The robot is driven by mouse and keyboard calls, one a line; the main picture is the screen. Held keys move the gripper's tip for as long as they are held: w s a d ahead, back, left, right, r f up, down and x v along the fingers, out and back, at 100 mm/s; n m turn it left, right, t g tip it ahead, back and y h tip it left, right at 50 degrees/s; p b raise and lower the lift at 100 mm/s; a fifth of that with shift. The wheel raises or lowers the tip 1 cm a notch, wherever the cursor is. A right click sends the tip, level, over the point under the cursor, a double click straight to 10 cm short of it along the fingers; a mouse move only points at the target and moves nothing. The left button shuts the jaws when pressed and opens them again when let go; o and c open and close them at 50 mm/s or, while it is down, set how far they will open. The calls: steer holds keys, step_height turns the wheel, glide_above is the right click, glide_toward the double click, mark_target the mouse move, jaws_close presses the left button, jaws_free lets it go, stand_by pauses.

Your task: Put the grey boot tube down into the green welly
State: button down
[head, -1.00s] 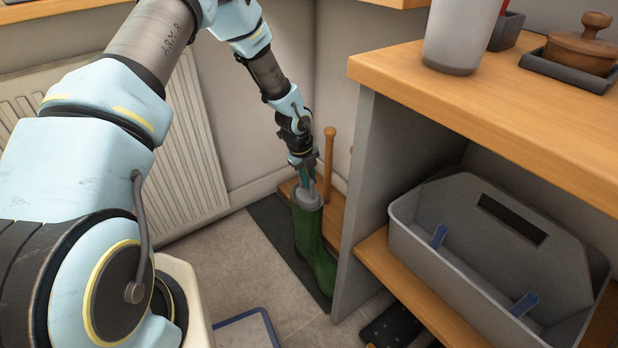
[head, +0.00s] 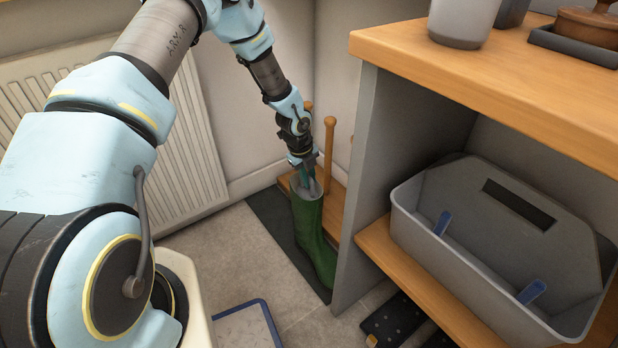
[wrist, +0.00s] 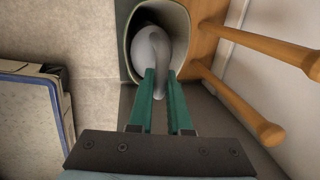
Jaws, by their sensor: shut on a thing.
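The green welly (head: 309,232) stands upright on a dark mat beside the bench side panel. The grey boot tube (wrist: 150,50) sits inside the welly's open top in the wrist view, with its upper end showing within the rim (wrist: 187,18). My gripper (head: 311,181) is at the welly's mouth, pointing down. Its green fingers (wrist: 161,72) are shut on the grey tube's near end. The lower part of the tube is hidden inside the welly.
A wooden rack with upright pegs (head: 329,150) stands right behind the welly. The bench side panel (head: 375,180) is close on the right. A grey caddy (head: 420,245) sits on the bench shelf. A blue-edged tray (head: 247,325) lies on the floor in front.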

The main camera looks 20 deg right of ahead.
steer(key=c, duration=0.8)
jaws_free()
steer(key=shift+o, duration=0.2)
steer(key=shift+r, duration=0.15)
steer(key=shift+d+p+v, duration=0.3)
steer(key=shift+p+v, duration=0.95)
steer(key=shift+v, duration=0.2)
steer(key=shift+d+p+v, duration=0.3)
steer(key=shift+p+v, duration=0.9)
steer(key=shift+v, duration=0.2)
steer(key=shift+d+p+v, duration=0.3)
steer(key=shift+p+v, duration=0.95)
steer(key=shift+v, duration=0.2)
steer(key=shift+w+r, duration=0.15)
steer(key=shift+r, duration=0.05)
